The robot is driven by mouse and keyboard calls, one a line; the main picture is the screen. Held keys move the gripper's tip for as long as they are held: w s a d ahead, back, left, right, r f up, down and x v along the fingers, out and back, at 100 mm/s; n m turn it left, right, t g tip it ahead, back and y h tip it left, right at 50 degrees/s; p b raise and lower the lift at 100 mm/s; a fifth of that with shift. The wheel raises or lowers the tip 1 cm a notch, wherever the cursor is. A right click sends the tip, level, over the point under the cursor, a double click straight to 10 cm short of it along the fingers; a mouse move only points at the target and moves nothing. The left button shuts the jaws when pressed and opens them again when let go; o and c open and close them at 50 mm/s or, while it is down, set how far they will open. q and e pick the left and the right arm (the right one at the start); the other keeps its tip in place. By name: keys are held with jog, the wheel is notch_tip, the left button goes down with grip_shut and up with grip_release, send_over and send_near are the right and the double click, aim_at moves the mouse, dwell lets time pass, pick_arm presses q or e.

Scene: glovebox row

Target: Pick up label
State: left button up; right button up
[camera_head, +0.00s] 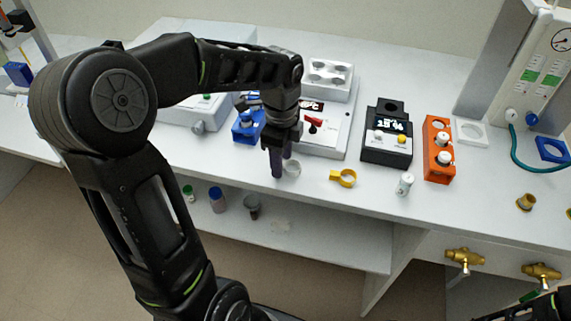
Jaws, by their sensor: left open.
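My left gripper (281,165) is open and points down over the front of the white bench, with nothing seen between its fingers. A small round whitish piece (292,168) lies on the bench right beside the fingertips, partly covered by them. I cannot tell for sure whether it is the label. A faint pale flat piece (281,226) also shows on the lower shelf. A white vial (404,185) with a green mark stands farther right. My right gripper is not in view; only part of that arm shows at the bottom right corner.
Behind stand a blue holder (246,131), a white device with a red switch (322,135), a black display box (388,135) and an orange rack (438,160). Brass valves (464,257) project below the bench front.

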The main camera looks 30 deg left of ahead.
pick_arm(q)
jog(key=shift+c, duration=0.4)
grip_shut()
dwell(0.4)
